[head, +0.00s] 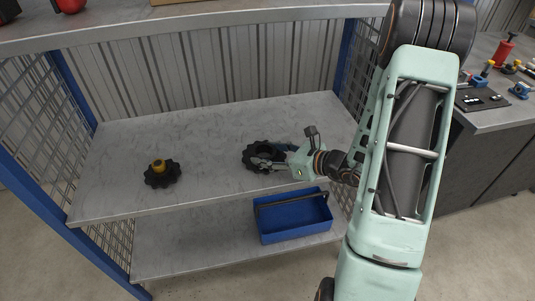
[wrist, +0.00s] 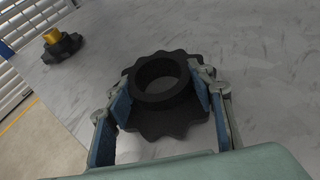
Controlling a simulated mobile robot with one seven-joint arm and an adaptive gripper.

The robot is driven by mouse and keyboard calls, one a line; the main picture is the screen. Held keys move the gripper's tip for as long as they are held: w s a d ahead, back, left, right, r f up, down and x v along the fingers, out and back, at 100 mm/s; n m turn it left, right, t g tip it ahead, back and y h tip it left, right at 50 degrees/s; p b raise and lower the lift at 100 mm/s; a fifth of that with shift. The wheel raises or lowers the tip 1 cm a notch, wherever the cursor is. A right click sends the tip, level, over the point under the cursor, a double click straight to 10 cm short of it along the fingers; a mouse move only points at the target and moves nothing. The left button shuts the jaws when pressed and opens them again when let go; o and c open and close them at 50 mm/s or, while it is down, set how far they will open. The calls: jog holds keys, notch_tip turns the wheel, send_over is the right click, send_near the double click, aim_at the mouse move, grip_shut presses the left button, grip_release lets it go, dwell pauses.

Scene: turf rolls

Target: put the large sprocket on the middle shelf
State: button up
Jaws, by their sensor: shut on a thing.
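The large sprocket is a black toothed wheel with a raised ring hub; it is at the middle shelf's surface in the head view (head: 250,155) and between my fingers in the wrist view (wrist: 150,127). My gripper (head: 268,160) is shut on its hub, with one blue-padded finger on each side, as the wrist view (wrist: 165,98) shows. The sprocket looks flat and level; I cannot tell if it touches the shelf. The middle shelf (head: 215,130) is a grey, scuffed board. Part of the sprocket is hidden by my gripper in the head view.
A smaller black sprocket with a yellow hub (head: 161,174) sits on the middle shelf at left. A blue open tote (head: 294,217) stands on the lower shelf. The upper shelf (head: 200,14) and blue mesh-sided posts frame the space. A bench with tools (head: 490,113) is at right.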

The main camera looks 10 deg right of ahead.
jog(key=o, duration=1.6)
jog(key=shift+r, duration=0.1)
jog(key=shift+s+d+r+p, duration=0.15)
jog(key=shift+r+p, duration=0.05)
jog(key=shift+p, duration=0.15)
jog(key=p+v, duration=0.1)
jog(key=v, duration=1)
jog(key=shift+s+d+r, duration=0.1)
jog(key=shift+s+d, duration=0.05)
jog(key=shift+s, duration=0.15)
jog(key=shift+p, duration=0.3)
